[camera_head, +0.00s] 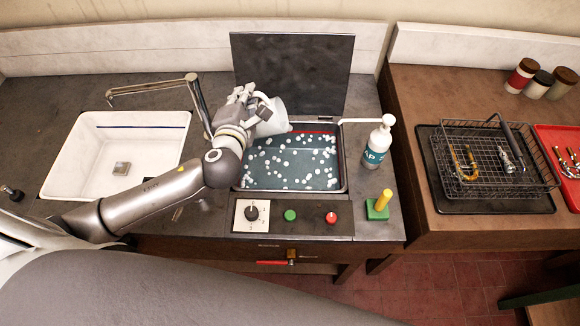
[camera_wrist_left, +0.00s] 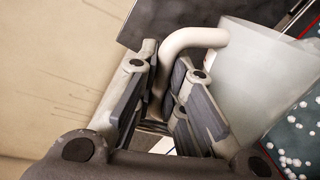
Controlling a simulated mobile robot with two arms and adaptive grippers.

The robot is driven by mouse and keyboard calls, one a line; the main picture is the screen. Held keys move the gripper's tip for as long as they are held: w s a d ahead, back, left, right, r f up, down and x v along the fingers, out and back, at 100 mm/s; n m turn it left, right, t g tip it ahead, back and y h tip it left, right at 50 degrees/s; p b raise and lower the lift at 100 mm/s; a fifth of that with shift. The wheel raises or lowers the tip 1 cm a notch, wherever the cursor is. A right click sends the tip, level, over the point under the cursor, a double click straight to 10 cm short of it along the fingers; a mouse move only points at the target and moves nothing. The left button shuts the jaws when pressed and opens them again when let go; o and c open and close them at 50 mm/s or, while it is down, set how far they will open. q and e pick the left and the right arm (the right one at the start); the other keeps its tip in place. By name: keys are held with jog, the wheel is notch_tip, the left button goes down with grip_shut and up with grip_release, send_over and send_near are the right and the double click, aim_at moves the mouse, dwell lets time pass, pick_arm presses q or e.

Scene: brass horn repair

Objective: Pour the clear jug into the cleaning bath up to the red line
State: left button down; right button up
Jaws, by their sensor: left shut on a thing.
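My left gripper (camera_head: 254,108) is shut on the pale handle (camera_wrist_left: 195,40) of the clear jug (camera_head: 275,120). In the left wrist view the jug's cloudy wall (camera_wrist_left: 265,75) fills the right side. The jug is tilted over the back left part of the cleaning bath (camera_head: 343,170). I cannot tell how much liquid is in it, and no stream shows. The bath holds teal liquid with several white foam blobs. A red line (camera_head: 315,132) shows on its back wall, close above the liquid. My right gripper is out of view.
A dark lid (camera_head: 292,70) stands up behind the bath. A control panel (camera_head: 293,217) is in front. A white sink (camera_head: 75,165) is at left, a wire basket (camera_head: 490,155) at right.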

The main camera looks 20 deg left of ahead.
pick_arm(q)
jog(key=shift+r, duration=0.1)
jog(key=shift+w+d+r, duration=0.1)
jog(key=shift+d+r, duration=0.1)
jog(key=shift+d, duration=0.05)
jog(key=shift+f, duration=0.1)
dwell(0.5)
